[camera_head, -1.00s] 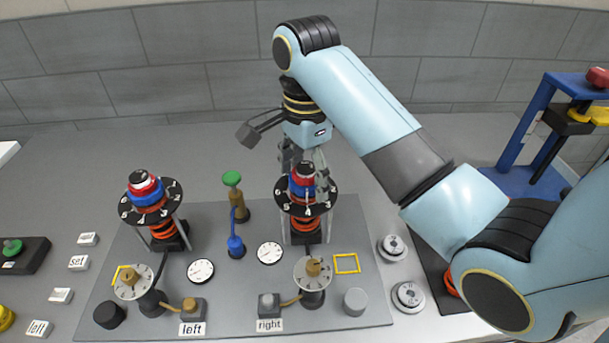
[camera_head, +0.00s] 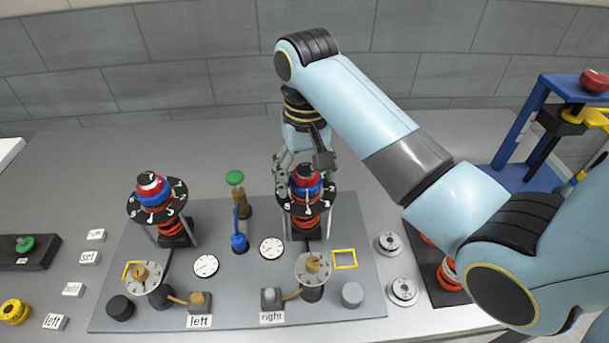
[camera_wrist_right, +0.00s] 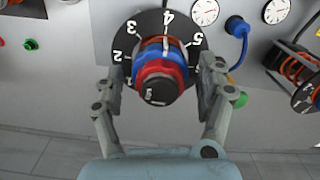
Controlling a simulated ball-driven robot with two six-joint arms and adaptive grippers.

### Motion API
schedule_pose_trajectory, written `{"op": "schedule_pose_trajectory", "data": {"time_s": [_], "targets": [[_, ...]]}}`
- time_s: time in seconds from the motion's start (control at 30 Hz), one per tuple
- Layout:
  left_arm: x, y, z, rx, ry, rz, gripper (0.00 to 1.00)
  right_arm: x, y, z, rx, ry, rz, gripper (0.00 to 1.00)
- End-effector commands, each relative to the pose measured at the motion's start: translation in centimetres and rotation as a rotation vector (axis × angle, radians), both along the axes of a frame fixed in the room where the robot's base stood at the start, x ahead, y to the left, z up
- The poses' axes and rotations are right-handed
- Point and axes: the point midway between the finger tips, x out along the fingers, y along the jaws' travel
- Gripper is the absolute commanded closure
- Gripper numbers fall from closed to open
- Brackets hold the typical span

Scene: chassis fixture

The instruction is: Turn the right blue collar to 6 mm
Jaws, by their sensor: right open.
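The right blue collar (camera_head: 307,188) sits on the right post, under a red ring (camera_head: 305,172) and above a black numbered dial (camera_head: 318,209). In the right wrist view the blue collar (camera_wrist_right: 155,50) shows behind the red ring (camera_wrist_right: 160,70) and a black cap (camera_wrist_right: 160,90). My right gripper (camera_head: 303,165) is over this post. In the wrist view its open fingers (camera_wrist_right: 164,78) stand on both sides of the stack, with small gaps that look clear of it. The exact reading at the collar cannot be told. My left gripper is not in view.
The left post has a similar dial (camera_head: 166,215). Gauges, knobs and a yellow square outline (camera_head: 344,259) lie on the plate (camera_head: 235,310). A blue frame (camera_head: 524,130) stands at right.

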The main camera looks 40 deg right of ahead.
Motion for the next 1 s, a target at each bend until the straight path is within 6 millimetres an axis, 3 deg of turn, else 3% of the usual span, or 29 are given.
{"op": "schedule_pose_trajectory", "data": {"time_s": [0.2,0.4,0.63,0.9,1.0], "targets": [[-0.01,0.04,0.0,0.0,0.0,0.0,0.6,0.01,-0.01,0.02,0.0,0.0,0.275,0.27],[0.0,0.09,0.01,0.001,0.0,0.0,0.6,0.01,-0.01,0.02,0.0,0.0,0.388,0.27],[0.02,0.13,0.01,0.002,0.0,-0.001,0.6,0.01,-0.01,0.02,0.0,0.0,0.692,0.27],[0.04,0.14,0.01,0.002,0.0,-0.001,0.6,0.01,-0.01,0.02,0.0,0.0,0.747,0.27],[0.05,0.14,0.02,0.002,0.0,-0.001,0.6,0.01,-0.01,0.02,0.0,0.0,0.746,0.4]]}}
